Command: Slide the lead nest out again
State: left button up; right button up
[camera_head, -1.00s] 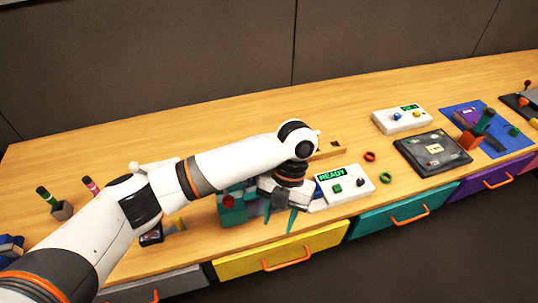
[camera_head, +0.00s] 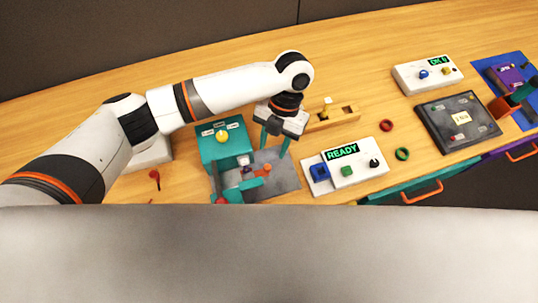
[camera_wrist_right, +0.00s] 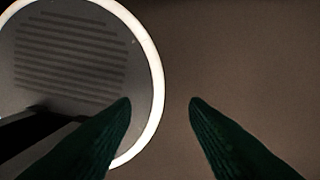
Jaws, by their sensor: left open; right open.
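A teal fixture (camera_head: 222,150) with a yellow knob on top stands left of centre in the head view. A grey plate (camera_head: 285,178) lies to its right. Small pale and orange-red parts (camera_head: 256,171) sit at the fixture's open side; I cannot tell for certain which of them is the lead nest. My left gripper (camera_head: 275,143) is open and empty, fingers pointing down at the back of the grey plate, right of the fixture. My right gripper (camera_wrist_right: 158,104) is open and empty in the right wrist view, away from the bench.
A white READY box (camera_head: 345,168) with blue and green buttons stands right of the plate. A wooden block (camera_head: 333,118) with a pale peg lies behind it. Red (camera_head: 387,125) and green (camera_head: 402,154) rings lie farther right. A large grey shape hides the bench front.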

aim_at(268, 166)
pick_arm(q)
jog(key=p+x, duration=0.1)
jog(key=x, duration=0.4)
jog(key=shift+a+f, duration=0.1)
jog(key=shift+f, duration=0.25)
jog(key=shift+s+f, duration=0.2)
jog(key=shift+f, duration=0.3)
pick_arm(e)
jog(key=shift+w+r, duration=0.8)
jog(key=shift+r, duration=0.2)
pick_arm(q)
grip_shut()
pick_arm(e)
jog(key=shift+s, duration=0.2)
